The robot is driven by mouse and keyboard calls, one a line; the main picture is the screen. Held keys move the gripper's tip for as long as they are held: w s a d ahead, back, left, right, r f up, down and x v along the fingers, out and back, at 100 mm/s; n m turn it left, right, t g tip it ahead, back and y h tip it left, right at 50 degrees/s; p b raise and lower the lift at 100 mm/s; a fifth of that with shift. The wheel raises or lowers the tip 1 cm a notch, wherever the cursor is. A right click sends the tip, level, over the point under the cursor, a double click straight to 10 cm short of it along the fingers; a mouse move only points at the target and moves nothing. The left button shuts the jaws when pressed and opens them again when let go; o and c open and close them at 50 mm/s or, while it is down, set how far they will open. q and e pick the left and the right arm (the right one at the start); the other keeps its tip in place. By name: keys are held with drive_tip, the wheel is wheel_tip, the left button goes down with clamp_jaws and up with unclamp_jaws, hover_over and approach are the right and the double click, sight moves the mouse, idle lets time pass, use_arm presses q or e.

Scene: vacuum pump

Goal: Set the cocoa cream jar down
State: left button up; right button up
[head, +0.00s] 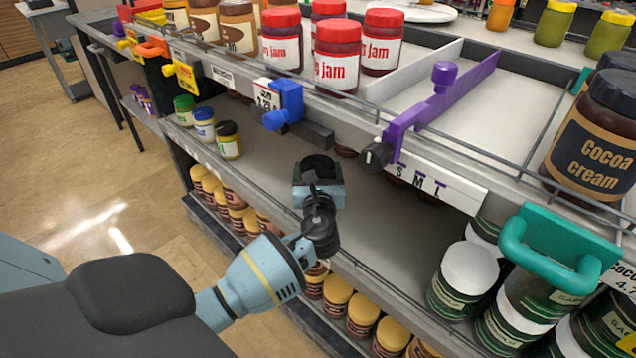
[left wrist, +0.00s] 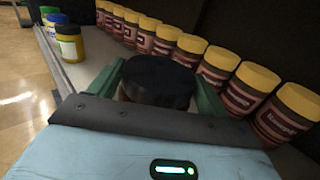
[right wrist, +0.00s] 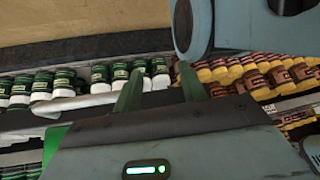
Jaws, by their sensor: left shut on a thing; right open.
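My left gripper (head: 318,182) reaches over the middle shelf. It is shut around a jar with a black lid, which shows between its green fingers in the left wrist view (left wrist: 158,80). The lid (head: 319,166) also shows in the head view. The held jar's label is hidden, and I cannot tell whether its base touches the shelf. A large black-lidded jar (head: 592,145) labelled "Cocoa cream" stands on the top shelf at the right. My right gripper (right wrist: 160,88) is open and empty in the right wrist view; the head view does not show it.
The middle shelf (head: 272,170) is bare around the left gripper. Small jars (head: 228,140) stand at its left end, and white-lidded green jars (head: 466,280) at the right. Yellow-lidded jars (left wrist: 212,68) line the back in the left wrist view. Red jam jars (head: 337,55) stand above.

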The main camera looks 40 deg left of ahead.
use_arm(q)
drive_tip(key=shift+w+a+r, duration=0.15)
drive_tip(key=shift+w+a, duration=0.1)
wheel_tip(320, 180, down, 4)
drive_tip(key=shift+r+b, duration=0.15)
drive_tip(key=shift+b, duration=0.65)
drive_tip(key=shift+r, duration=0.1)
drive_tip(key=o, duration=2)
drive_tip(key=shift+f, duration=0.3)
drive_tip(key=shift+o, duration=0.2)
